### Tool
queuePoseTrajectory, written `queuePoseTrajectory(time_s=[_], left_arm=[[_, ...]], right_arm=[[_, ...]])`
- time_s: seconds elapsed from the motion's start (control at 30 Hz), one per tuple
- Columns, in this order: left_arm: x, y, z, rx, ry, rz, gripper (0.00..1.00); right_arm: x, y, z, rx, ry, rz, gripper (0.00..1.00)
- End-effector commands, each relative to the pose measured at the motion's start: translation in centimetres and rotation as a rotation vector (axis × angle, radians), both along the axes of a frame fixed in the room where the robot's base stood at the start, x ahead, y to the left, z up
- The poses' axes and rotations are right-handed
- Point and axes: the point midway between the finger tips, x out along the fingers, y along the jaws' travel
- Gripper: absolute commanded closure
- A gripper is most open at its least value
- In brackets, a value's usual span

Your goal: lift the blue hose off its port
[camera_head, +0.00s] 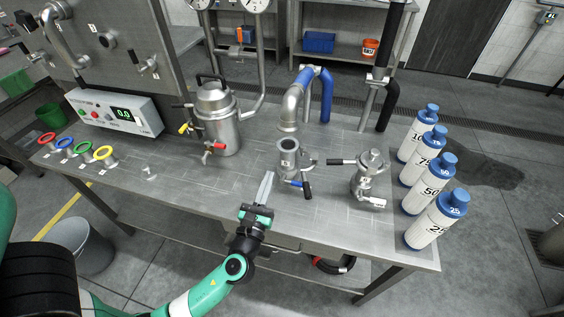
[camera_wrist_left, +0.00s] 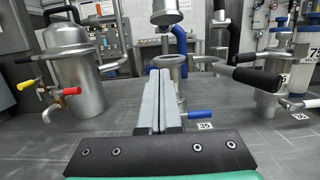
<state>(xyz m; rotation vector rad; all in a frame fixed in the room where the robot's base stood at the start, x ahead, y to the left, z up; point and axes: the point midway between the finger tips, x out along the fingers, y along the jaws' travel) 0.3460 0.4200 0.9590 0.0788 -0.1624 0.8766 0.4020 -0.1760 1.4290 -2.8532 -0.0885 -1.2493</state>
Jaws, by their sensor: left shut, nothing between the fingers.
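The blue hose (camera_head: 326,96) rises at the back of the bench and bends over into a steel elbow (camera_head: 290,106). The elbow's open end hangs above the steel port (camera_head: 289,147), with a gap between them. In the left wrist view the elbow end (camera_wrist_left: 165,16) is apart from the port (camera_wrist_left: 171,60), and part of the blue hose (camera_wrist_left: 179,42) shows behind. My left gripper (camera_head: 266,182) is shut and empty, in front and to the left of the port, low over the bench. Its fingers (camera_wrist_left: 161,78) cover part of the port in the wrist view. My right gripper is not in view.
A valve with a blue handle (camera_head: 293,183) sits at the port's foot. A steel fitting (camera_head: 370,166) with a black handle (camera_head: 341,162) stands to the right, and a jacketed vessel (camera_head: 217,120) to the left. Several white bottles (camera_head: 432,215) line the right edge.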

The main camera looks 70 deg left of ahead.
Motion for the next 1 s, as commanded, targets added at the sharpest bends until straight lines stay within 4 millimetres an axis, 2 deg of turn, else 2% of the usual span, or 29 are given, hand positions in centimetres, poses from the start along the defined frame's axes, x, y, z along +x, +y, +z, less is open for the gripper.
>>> queuePoseTrajectory(time_s=[0.17,0.5,0.7,1.0], left_arm=[[0.5,0.7,0.4,-0.001,-0.001,0.003,1.00],[4.3,5.3,1.4,0.000,-0.003,0.004,1.00],[6.0,7.3,1.9,0.001,-0.002,0.003,1.00],[6.4,7.7,2.0,0.000,0.000,0.000,1.00]], right_arm=[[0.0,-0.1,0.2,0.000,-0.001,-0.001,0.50],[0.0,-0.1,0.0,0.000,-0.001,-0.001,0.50],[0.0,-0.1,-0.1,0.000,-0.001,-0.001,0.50],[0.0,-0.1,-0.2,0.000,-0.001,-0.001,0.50]])
